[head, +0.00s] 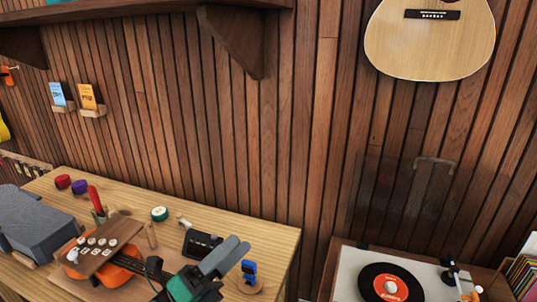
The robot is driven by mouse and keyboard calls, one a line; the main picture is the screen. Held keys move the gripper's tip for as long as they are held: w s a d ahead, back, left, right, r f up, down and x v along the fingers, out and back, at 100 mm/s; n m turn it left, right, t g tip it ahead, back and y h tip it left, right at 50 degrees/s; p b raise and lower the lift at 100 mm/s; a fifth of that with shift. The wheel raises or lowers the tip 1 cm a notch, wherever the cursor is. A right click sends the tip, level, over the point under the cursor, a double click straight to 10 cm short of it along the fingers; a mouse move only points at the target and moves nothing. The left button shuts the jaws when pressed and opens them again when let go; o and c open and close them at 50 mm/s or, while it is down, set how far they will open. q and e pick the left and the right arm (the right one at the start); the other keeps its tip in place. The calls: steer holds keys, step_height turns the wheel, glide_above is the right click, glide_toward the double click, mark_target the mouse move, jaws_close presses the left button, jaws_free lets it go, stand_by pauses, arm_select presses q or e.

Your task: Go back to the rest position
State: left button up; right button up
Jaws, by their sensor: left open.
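My left gripper (238,247), with grey fingers and a green part behind them, shows at the bottom of the head view. It is over the front right part of the wooden workbench (262,236), near a small black device. Its fingers point up and right and hold nothing that I can see. My right gripper is not in view.
The bench holds an orange ukulele (118,270), a brown board with white knobs (98,247), a grey padded block (38,222), a black device (202,243) and a blue item on a round stand (249,273). A turntable (350,276) stands right, below a hanging guitar (430,45).

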arm_select(q)
steer(key=w+a+f+n+t+y, duration=0.25)
steer(key=a+f+n+y, duration=0.25)
steer(key=n+y, duration=0.4)
steer(key=w+a+f+n+t+y, duration=0.1)
steer(key=a+f+n+t+y, duration=0.45)
steer(key=n, duration=0.55)
steer(key=s+a+f+n+g+y, duration=0.2)
steer(key=a+f+n+g+y, duration=0.1)
steer(key=f+n+g, duration=0.15)
steer(key=s+a+f+n+g+y, duration=0.2)
steer(key=f+n+g+y, duration=0.1)
steer(key=f, duration=0.3)
steer(key=s+a+f+n+g, duration=0.1)
steer(key=s+f+n+g, duration=0.2)
steer(key=s+f+g, duration=0.35)
steer(key=s+f+n+g, duration=0.2)
steer(key=s+f+g, duration=0.2)
steer(key=s+f, duration=0.55)
step_height(320, 180, down, 26)
steer(key=s+g, duration=0.1)
steer(key=s, duration=0.1)
steer(key=s+a+f+g, duration=0.1)
steer(key=s+a+f, duration=0.2)
steer(key=s+f, duration=1.6)
steer(key=shift+s+a+f+h, duration=0.2)
steer(key=shift+s+f+h, duration=0.2)
steer(key=shift+f, duration=0.55)
